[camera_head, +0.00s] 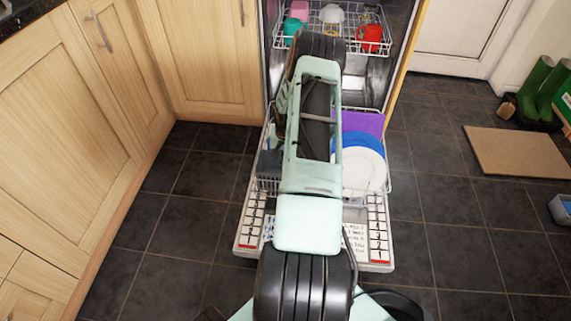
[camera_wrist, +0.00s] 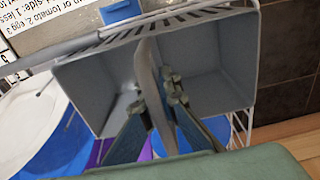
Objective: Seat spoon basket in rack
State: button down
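The spoon basket (camera_wrist: 90,85) is a grey box with two open compartments and a raised middle divider that serves as a handle. Its compartments look empty in the wrist view. My gripper (camera_wrist: 157,103) has one finger on each side of this handle and looks closed on it; the exact contact is partly hidden. The lower dishwasher rack (camera_wrist: 243,60) is white wire and runs along the basket's upper and right sides. In the head view a dark grey part of the basket (camera_head: 269,164) shows at the rack's left; my arm hides my gripper there. Whether the basket touches the rack floor is unclear.
A white plate (camera_head: 363,172), blue plate (camera_head: 358,142) and purple board (camera_head: 366,122) stand in the rack's right part. The upper rack (camera_head: 345,45) holds a red mug (camera_head: 370,36) and other cups. The open door (camera_head: 376,225) lies in front; cabinets (camera_head: 110,110) stand left.

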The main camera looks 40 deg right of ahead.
jog(key=shift+f, duration=0.95)
jog(key=c, duration=2.1)
grip_release()
jog(key=r, duration=1.2)
jog(key=shift+s+a, duration=0.25)
